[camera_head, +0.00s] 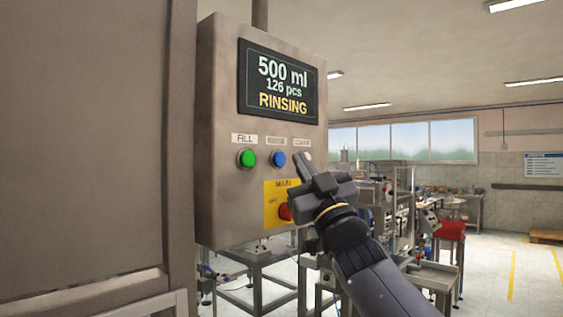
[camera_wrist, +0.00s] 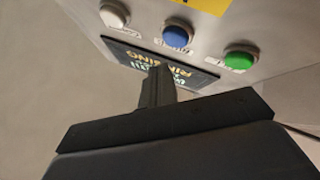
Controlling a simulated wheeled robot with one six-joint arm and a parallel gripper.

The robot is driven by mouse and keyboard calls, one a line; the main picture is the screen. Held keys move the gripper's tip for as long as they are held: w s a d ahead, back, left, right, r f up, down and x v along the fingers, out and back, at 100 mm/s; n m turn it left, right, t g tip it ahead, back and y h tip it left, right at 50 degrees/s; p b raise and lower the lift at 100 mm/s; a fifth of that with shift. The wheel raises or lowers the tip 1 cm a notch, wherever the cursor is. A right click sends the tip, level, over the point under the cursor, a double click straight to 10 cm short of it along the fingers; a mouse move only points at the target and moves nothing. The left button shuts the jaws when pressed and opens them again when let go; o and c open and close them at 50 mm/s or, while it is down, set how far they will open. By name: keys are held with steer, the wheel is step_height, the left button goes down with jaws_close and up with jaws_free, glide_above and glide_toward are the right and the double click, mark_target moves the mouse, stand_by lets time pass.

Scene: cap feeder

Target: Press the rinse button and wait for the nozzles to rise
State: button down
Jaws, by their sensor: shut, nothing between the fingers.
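The grey control box (camera_head: 222,120) carries a screen (camera_head: 279,82) reading "500 ml, 126 pcs, RINSING". Below it is a row of buttons: green (camera_head: 247,158) under a FILL label, blue (camera_head: 279,160) in the middle under a label too blurred to read, and a pale one at right, mostly hidden by my fingers. My gripper (camera_head: 300,157) is shut and empty, its tips just right of the blue button. In the wrist view, which is upside down, the blue button (camera_wrist: 177,33) is clear of my fingertips (camera_wrist: 158,72), which overlap the screen. The pale button (camera_wrist: 114,13) shows there. No nozzles can be made out.
A red knob (camera_head: 285,212) on a yellow plate (camera_head: 271,196) sits below the buttons, close to my wrist. A large grey cabinet (camera_head: 90,140) fills the left. Machinery and a red-topped stool (camera_head: 450,230) stand behind at right.

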steer(key=s+d, duration=0.2)
steer(key=shift+d, duration=0.4)
steer(key=shift+a, duration=0.1)
stand_by(0.4)
steer(key=s+d, duration=0.2)
steer(key=d, duration=0.1)
steer(key=shift+s+d+p, duration=0.1)
steer(key=shift+s+p, duration=0.2)
steer(key=shift+s, duration=0.05)
stand_by(0.3)
steer(key=shift+w, duration=0.1)
